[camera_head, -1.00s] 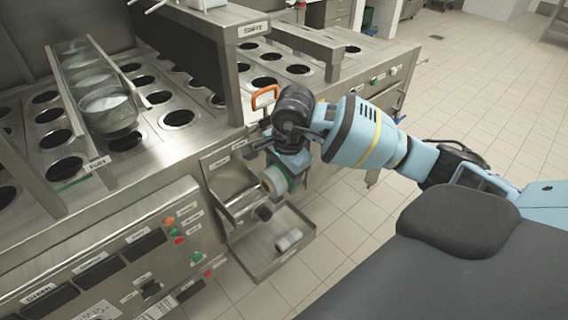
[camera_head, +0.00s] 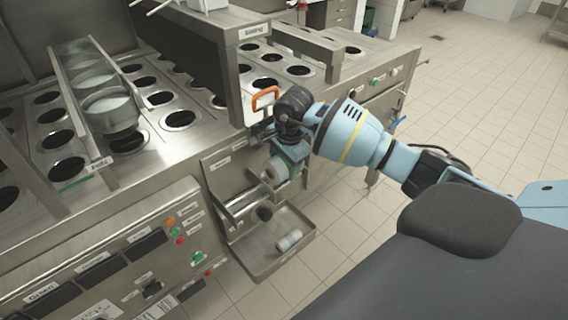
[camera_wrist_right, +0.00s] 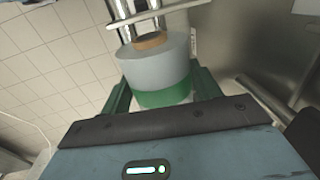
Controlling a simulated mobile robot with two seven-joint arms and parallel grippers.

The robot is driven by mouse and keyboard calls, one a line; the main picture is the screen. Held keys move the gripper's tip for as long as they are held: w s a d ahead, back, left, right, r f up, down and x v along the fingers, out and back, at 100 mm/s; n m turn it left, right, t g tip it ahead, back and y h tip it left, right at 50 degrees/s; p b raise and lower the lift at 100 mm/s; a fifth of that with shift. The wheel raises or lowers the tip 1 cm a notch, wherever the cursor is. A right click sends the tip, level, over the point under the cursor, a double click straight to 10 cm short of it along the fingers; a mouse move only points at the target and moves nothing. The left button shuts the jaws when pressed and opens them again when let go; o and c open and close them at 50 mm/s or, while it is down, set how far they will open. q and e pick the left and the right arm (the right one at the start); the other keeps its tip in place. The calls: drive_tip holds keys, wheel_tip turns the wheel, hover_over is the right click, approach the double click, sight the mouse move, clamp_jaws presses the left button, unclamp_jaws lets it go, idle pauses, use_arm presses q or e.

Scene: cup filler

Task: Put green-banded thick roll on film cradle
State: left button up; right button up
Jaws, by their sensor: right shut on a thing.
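The green-banded thick roll (camera_wrist_right: 157,64) is whitish with a green band and a brown core. It is between the green fingers of my right gripper (camera_wrist_right: 160,92), which is shut on it. In the head view the roll (camera_head: 274,172) is at the front of the machine, held by my right gripper (camera_head: 288,165). The film cradle (camera_head: 240,203), with metal bars on the machine's front, is just below and left of the roll. Whether the roll touches the cradle cannot be told. My left gripper is not in view.
A metal tray (camera_head: 268,265) below the cradle holds a smaller pale roll (camera_head: 289,240). An orange handle (camera_head: 265,97) stands above my right gripper. Control panels line the machine's front at left. The tiled floor (camera_head: 480,100) at right is clear.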

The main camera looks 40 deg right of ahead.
drive_tip(key=shift+f, duration=0.25)
drive_tip(key=shift+f, duration=0.15)
drive_tip(key=o, duration=1.2)
drive_tip(key=r, duration=0.4)
drive_tip(key=s+r, duration=0.1)
drive_tip(key=r, duration=0.3)
drive_tip(key=s+r, duration=0.1)
drive_tip(key=r, duration=0.3)
drive_tip(key=shift+d, duration=0.1)
